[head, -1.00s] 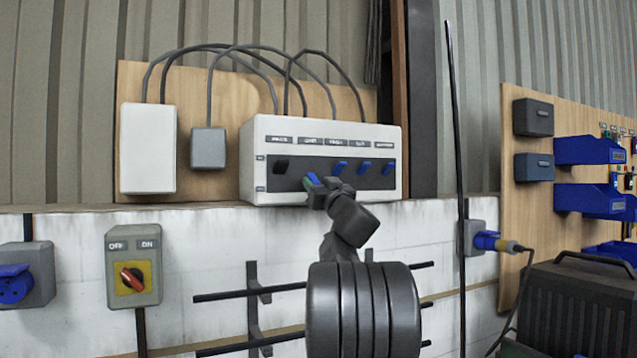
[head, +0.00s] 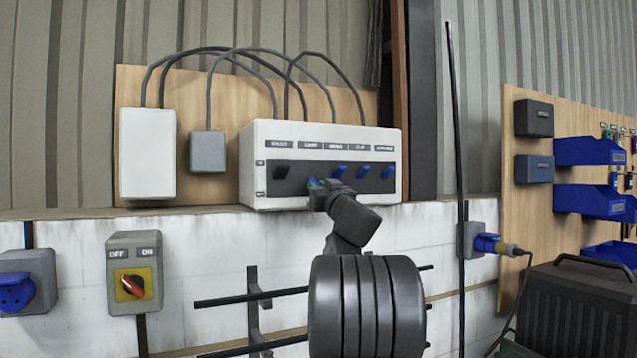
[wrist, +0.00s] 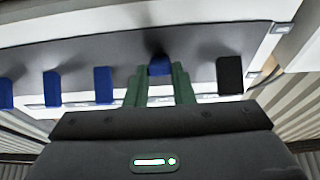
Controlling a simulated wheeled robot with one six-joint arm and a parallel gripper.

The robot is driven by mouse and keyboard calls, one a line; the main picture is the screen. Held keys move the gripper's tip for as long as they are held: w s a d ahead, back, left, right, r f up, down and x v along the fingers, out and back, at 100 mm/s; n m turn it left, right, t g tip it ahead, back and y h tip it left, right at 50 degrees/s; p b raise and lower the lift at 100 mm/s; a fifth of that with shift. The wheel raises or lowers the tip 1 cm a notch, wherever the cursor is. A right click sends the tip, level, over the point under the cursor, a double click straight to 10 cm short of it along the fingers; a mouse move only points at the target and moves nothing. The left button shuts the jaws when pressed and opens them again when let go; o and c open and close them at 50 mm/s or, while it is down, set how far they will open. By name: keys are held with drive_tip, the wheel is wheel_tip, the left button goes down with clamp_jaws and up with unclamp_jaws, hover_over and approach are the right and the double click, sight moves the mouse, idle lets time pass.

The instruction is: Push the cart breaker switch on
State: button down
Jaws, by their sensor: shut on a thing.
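The white breaker box (head: 390,143) stands on the ledge with a dark strip holding a row of switches under small labels. The cart breaker switch, second from the left in the head view, is blue (head: 312,182) and mostly hidden by my gripper (head: 317,190). In the wrist view, where the row runs the other way, the green fingers of my gripper (wrist: 160,82) are shut on the cart breaker switch (wrist: 159,67). Its lower part is hidden, so I cannot tell whether it is up or down. A black switch (wrist: 230,75) is beside it.
More blue switches (head: 363,171) are close by on the other side. A grey box (head: 208,151) and white box (head: 147,153) stand left. A red-handled rotary switch (head: 132,284) and black rails (head: 250,295) are on the wall below. A thin dark pole (head: 456,140) stands right.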

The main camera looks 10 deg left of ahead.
sight(311, 178)
drive_tip(key=shift+s+d+r+g+h+p, duration=0.1)
drive_tip(key=shift+r+g+h+p, duration=0.4)
drive_tip(key=shift+p, duration=0.6)
drive_tip(key=shift+d+r+g+p, duration=0.1)
drive_tip(key=shift+r+g+p, duration=0.2)
drive_tip(key=shift+g, duration=0.3)
drive_tip(key=shift+r+g+h, duration=0.7)
drive_tip(key=shift+g+h, duration=0.1)
drive_tip(key=shift+g, duration=0.25)
drive_tip(key=shift+r+g+h, duration=0.65)
drive_tip(key=shift+g+h, duration=0.15)
drive_tip(key=shift+g, duration=0.25)
drive_tip(key=shift+a+r+g, duration=0.2)
drive_tip(key=shift+r+g, duration=0.1)
drive_tip(key=c, duration=1.2)
unclamp_jaws()
drive_tip(key=shift+f+h, duration=0.1)
drive_tip(key=shift+h, duration=0.2)
drive_tip(key=shift+c, duration=0.2)
drive_tip(key=v, duration=1.3)
drive_tip(key=shift+d, duration=0.25)
